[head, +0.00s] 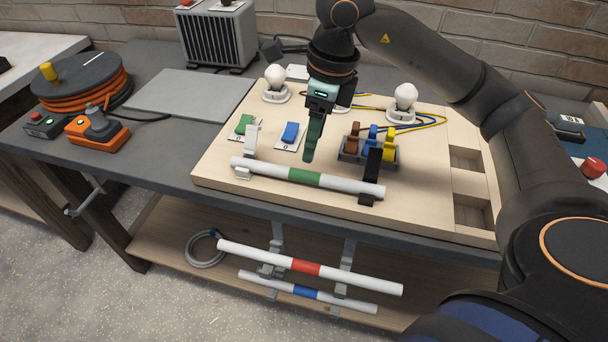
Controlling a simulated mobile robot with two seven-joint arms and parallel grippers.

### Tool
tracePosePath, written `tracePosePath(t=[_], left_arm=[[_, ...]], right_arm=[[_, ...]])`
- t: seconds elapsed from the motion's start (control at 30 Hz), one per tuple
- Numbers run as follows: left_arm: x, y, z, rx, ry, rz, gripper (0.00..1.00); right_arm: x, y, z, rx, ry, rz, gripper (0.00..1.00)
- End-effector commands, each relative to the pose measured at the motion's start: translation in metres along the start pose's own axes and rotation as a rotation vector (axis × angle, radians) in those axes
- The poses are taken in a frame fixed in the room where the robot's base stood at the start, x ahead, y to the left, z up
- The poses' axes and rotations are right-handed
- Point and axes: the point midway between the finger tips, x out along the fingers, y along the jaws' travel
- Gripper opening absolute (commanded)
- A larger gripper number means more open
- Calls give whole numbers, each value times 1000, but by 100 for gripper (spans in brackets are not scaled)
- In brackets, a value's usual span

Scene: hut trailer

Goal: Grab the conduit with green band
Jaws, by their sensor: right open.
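The conduit with the green band (340,184) is a white tube lying across the front of the wooden board (225,177). My right gripper (309,158) points down just above and behind the green band, apart from the tube as far as I can tell. It is open and empty, seen edge-on so the fingers overlap. My left gripper is out of view.
Conduits with a red band (306,268) and a blue band (307,292) sit in brackets below the bench edge. An orange cable reel (84,83) is at left.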

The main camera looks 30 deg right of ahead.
Motion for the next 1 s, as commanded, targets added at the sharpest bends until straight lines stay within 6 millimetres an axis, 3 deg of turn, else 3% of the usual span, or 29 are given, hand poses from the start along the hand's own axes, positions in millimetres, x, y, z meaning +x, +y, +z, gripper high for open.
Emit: tracePosePath(t=[0.1, 0.33, 0.6, 0.9, 1.0], left_arm=[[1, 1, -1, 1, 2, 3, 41], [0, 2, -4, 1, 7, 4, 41], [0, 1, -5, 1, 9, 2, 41], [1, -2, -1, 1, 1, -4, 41], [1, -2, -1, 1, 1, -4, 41]], right_arm=[[19, 1, 0, -1, 1, 2, 64], [37, 1, 0, -2, 0, 2, 64], [75, 2, -1, -2, 0, 3, 64], [82, 2, 0, -2, -3, 2, 64], [82, 2, 0, -2, -3, 2, 55]])
